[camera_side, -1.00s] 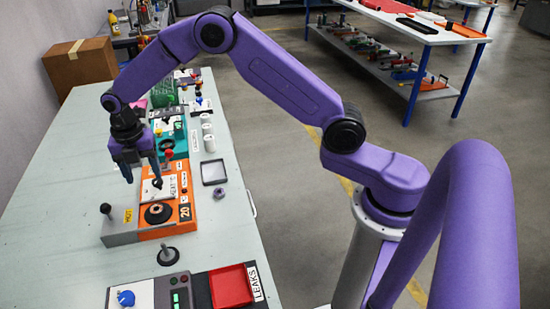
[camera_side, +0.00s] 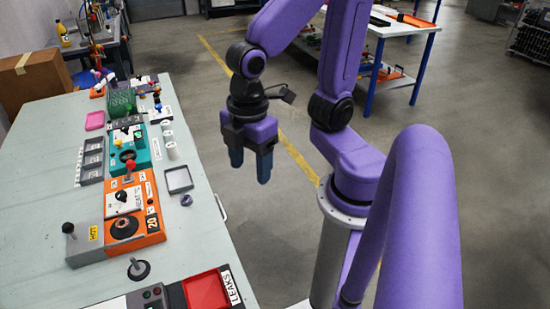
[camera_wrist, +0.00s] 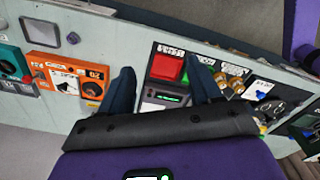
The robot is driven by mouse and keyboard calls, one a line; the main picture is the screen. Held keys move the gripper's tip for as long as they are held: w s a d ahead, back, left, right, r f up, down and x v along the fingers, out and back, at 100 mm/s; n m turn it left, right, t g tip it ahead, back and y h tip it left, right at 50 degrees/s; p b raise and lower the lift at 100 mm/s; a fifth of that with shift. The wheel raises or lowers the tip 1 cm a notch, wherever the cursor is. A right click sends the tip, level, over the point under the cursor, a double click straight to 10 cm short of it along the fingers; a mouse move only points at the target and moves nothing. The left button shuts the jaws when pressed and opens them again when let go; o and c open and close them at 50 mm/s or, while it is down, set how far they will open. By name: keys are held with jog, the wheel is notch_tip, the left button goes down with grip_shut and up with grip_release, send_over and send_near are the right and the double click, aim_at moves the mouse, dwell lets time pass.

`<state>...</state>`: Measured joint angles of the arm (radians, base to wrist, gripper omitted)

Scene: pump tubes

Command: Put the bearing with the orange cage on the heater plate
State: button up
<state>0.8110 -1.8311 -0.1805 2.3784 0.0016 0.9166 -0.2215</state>
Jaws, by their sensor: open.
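The orange heater (camera_side: 150,218) stands on the near part of the table, with a round black plate (camera_side: 124,228) on its top. In the wrist view the heater (camera_wrist: 62,68) is at the upper left, with the black plate (camera_wrist: 92,89) at its lower right. I cannot make out a bearing with an orange cage in either view. My gripper (camera_side: 250,168) is open and empty, pointing down, to the right of the table edge in the side view. Its two fingers (camera_wrist: 161,82) stand apart in the wrist view.
A teal device (camera_side: 148,150) stands behind the heater. A red tray (camera_side: 206,291) is at the near edge. A compartment tray (camera_side: 91,160) lies left.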

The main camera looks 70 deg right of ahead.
jog(key=shift+m, duration=0.8)
jog(key=s+d, duration=0.3)
jog(key=s, duration=0.1)
jog(key=shift+f, duration=0.3)
jog(key=shift+c, duration=0.3)
dwell(0.9)
